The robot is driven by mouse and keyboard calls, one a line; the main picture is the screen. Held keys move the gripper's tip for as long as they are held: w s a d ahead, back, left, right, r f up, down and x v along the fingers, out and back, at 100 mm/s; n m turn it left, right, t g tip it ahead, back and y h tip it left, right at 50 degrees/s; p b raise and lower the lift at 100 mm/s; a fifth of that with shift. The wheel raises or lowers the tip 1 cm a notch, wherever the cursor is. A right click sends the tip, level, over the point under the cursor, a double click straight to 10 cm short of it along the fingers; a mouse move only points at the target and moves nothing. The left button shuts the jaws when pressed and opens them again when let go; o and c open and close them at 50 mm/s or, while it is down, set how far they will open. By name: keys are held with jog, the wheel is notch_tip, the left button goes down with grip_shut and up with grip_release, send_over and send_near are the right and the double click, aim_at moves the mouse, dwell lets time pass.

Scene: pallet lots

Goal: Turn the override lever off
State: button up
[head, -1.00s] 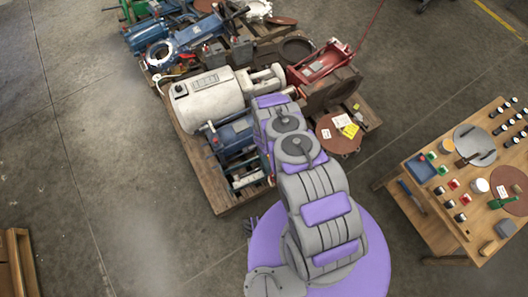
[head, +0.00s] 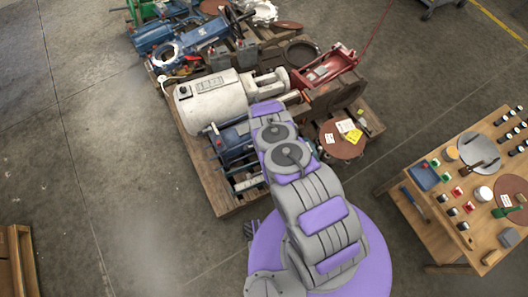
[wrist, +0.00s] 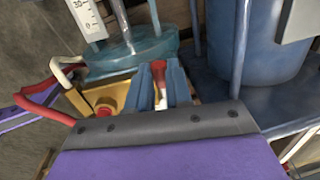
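In the wrist view my gripper (wrist: 160,82) shows as two blue fingers, a small gap apart. A narrow red-and-pale piece (wrist: 159,68), possibly the override lever, stands in line with the gap. I cannot tell whether the fingers touch it. To the left is a yellow body with a red knob (wrist: 104,106), and a curved red-and-white handle or hose (wrist: 45,92) beside it. I cannot tell the lever's setting. In the head view my arm reaches over the blue machine (head: 236,146) on the pallet, hiding the gripper.
The wooden pallet (head: 222,200) also carries a large white cylindrical machine (head: 208,100) and a red frame (head: 325,66). A brown disc with yellow tags (head: 340,145) lies at its right. A workbench (head: 430,232) with small parts stands further right.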

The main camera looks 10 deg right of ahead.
jog(key=o, duration=0.4)
jog(key=r+p, duration=0.2)
jog(key=r, duration=0.3)
jog(key=s+r+p, duration=0.1)
jog(key=r+p, duration=0.1)
jog(key=r, duration=0.4)
jog(key=r+p, duration=0.2)
jog(key=r, duration=0.4)
jog(key=shift+s+d+r+p, duration=0.1)
jog(key=shift+s+d+p, duration=0.05)
jog(key=shift+s+p, duration=0.25)
